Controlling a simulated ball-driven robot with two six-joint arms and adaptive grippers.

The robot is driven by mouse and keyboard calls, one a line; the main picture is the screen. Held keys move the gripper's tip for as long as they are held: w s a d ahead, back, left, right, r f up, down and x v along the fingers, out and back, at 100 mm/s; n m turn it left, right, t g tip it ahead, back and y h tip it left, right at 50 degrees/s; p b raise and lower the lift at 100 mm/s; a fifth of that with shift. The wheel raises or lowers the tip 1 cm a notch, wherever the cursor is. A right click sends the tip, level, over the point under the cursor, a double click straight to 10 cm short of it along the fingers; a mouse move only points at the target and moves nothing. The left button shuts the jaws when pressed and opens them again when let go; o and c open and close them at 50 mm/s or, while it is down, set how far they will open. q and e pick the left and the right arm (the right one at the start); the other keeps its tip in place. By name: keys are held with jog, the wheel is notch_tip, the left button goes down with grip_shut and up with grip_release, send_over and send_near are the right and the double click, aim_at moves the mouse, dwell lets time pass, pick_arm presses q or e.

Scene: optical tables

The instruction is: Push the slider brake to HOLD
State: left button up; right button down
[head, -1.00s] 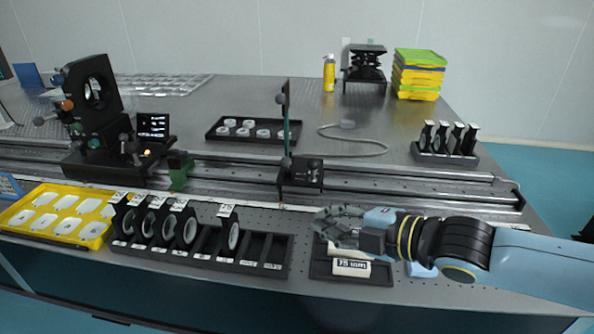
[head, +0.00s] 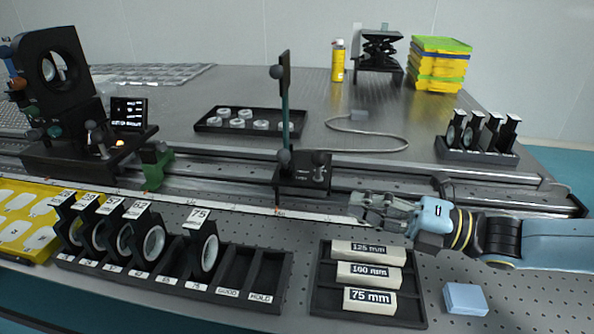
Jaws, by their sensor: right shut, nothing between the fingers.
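The slider (head: 303,178) is a black carriage on the long rail, with a tall upright post (head: 285,105) and dark round knobs. A small knob or lever (head: 320,158) stands on its right part, probably the brake. Any HOLD marking on the slider is too small to read. My right gripper (head: 360,208) is shut and empty, right of the slider and a little nearer to me, above the table by the scale strip. It is apart from the slider. My left gripper is not in view.
A lens rack (head: 222,290) with several lens holders stands at the front left. A tray (head: 318,290) of labelled blocks and a blue block (head: 465,298) lie below my right arm. A green rail clamp (head: 155,165) sits left of the slider.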

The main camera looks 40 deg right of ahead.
aim_at(285, 160)
jog(key=shift+w+a, duration=0.25)
jog(key=shift+w, duration=0.3)
jog(key=w+d+r+b+x, duration=0.1)
jog(key=d+b+x, duration=0.1)
jog(key=x, duration=0.9)
jog(key=shift+w+b, duration=0.45)
jog(key=shift+b, duration=0.05)
